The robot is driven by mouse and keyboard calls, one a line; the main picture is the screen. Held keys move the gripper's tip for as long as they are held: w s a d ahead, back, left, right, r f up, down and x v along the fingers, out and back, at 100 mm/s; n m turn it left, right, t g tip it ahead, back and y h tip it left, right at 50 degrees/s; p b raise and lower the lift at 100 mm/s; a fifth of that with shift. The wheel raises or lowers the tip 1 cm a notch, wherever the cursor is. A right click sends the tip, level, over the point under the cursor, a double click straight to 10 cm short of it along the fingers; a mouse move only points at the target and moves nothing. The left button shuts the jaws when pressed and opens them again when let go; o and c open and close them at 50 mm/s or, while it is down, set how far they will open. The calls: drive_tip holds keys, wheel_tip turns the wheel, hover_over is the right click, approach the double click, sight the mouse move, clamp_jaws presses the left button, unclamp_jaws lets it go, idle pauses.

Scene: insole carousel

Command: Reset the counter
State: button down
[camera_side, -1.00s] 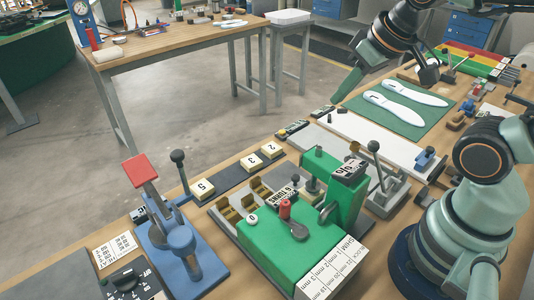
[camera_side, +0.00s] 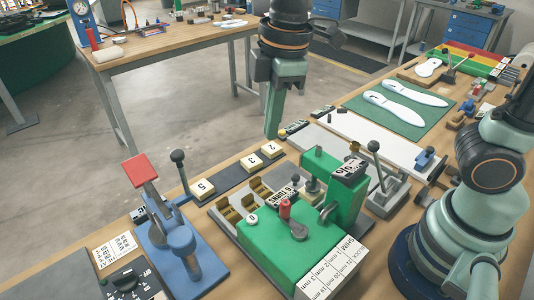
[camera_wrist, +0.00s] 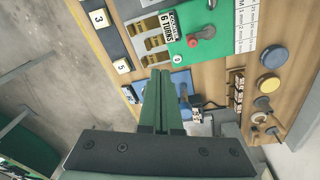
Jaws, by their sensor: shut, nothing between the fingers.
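A green machine box (camera_side: 285,245) stands at the front middle of the bench. A black-and-white plate reading "6 TURNS" (camera_side: 280,197) is on it, with a white round disc marked 0 (camera_side: 251,218) and a red knob (camera_side: 285,209) beside a grey crank. The plate (camera_wrist: 168,23), 0 disc (camera_wrist: 178,59) and red knob (camera_wrist: 193,41) also show in the wrist view. My gripper (camera_side: 271,134) is shut and empty, pointing down, behind the box in the side view. Its fingers (camera_wrist: 161,72) hide part of the blue press in the wrist view.
A blue press with a red pad (camera_side: 140,170) stands left of the box. Number blocks (camera_side: 203,187) line the bench's back edge. A taller green block with a black-and-white plate (camera_side: 349,172) and a lever stand right. White insoles (camera_side: 404,93) lie on a green mat.

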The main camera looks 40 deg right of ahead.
sight(253, 218)
drive_tip(key=s+a+f+n+g, duration=0.1)
drive_tip(key=a+n, duration=0.3)
drive_tip(key=a, duration=0.1)
drive_tip(key=shift+a+f+h, duration=0.25)
drive_tip(key=shift+a+h, duration=0.05)
drive_tip(key=shift+a, duration=0.1)
wheel_tip(253, 218, down, 14)
drive_tip(key=shift+f, duration=0.1)
idle(0.3)
drive_tip(key=shift+s+d+f, duration=0.1)
drive_tip(key=shift+s+f, duration=0.05)
drive_tip(key=shift+f, duration=0.85)
drive_tip(key=shift+r, duration=0.1)
wheel_tip(253, 218, up, 15)
drive_tip(key=shift+w+a, duration=0.2)
drive_tip(key=shift+w, duration=0.05)
idle(0.4)
